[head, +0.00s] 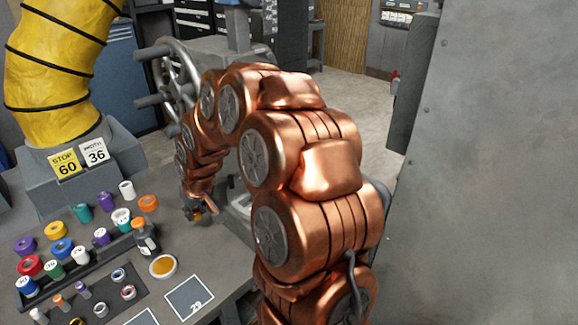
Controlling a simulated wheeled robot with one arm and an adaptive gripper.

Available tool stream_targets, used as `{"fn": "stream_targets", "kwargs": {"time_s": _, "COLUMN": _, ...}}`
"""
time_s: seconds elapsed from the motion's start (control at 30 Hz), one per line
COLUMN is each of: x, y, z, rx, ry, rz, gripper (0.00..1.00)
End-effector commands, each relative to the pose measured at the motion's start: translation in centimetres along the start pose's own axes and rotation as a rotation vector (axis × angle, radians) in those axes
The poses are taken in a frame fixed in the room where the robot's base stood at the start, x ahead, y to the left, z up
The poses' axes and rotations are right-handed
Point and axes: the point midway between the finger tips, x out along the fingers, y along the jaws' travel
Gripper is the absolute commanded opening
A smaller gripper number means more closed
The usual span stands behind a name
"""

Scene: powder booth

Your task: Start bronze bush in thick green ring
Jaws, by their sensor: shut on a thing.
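My copper-coloured arm reaches over the bench, and my gripper (199,213) points down at its right part. It is small and dark in this view, shut on a small orange-brown piece that looks like the bronze bush (211,207). The fingers hide much of it. I cannot tell which is the thick green ring. My gripper is to the right of them all, apart from them.
Several purple, orange, red, blue and white pieces crowd the bench's left. A handwheel machine (180,75) is behind; a grey wall (490,180) is right.

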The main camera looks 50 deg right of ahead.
Motion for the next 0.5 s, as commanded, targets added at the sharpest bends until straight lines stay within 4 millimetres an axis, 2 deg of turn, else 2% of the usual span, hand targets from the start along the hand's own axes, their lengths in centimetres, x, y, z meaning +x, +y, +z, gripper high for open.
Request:
{"fn": "stream_targets", "kwargs": {"time_s": 0.03, "x": -0.4, "y": 2.2, "z": 0.4, "rx": 0.009, "ry": 0.003, "rz": 0.002, "gripper": 0.00}}
{"fn": "stream_targets", "kwargs": {"time_s": 0.2, "x": -2.7, "y": 8.0, "z": 1.5, "rx": -0.014, "ry": 0.006, "rz": -0.005, "gripper": 0.00}}
{"fn": "stream_targets", "kwargs": {"time_s": 0.5, "x": -8.0, "y": 16.5, "z": 4.8, "rx": -0.110, "ry": 0.003, "rz": -0.043, "gripper": 0.00}}
